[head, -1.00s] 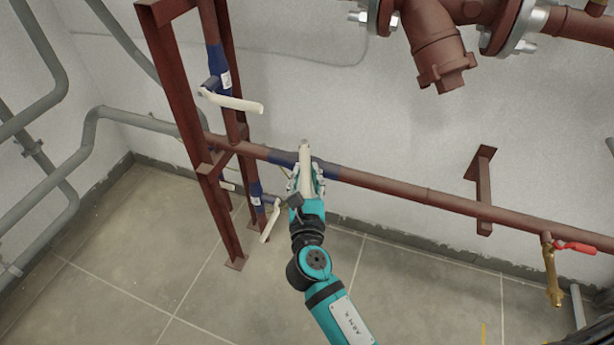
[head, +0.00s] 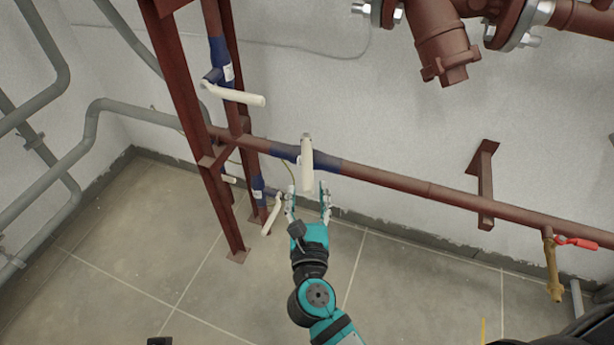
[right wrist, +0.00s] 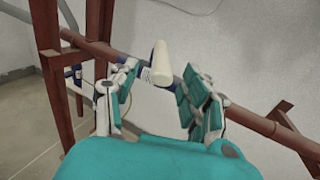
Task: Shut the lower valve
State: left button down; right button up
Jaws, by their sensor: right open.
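A white-handled valve sits on the blue section of the horizontal red pipe; its handle (head: 307,165) points out toward me. My right gripper (head: 308,192) is open just below and in front of this handle, with the fingers to either side of its lower end. In the right wrist view the handle (right wrist: 161,64) shows between and beyond the open fingertips (right wrist: 160,80), with no clear contact. On the vertical pipe are an upper valve with a white handle (head: 235,95) and a low valve with a tilted white handle (head: 271,214). My left gripper is not in view.
A red steel frame (head: 190,130) stands left of the gripper. A wall bracket (head: 485,185) and a red-handled brass valve (head: 553,268) are on the right. A flanged fitting (head: 445,50) hangs above. The tiled floor in front is clear.

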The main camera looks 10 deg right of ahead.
jog(key=v, duration=0.4)
jog(key=shift+s+a, duration=0.15)
jog(key=shift+s, duration=0.25)
jog(key=shift+c, duration=0.4)
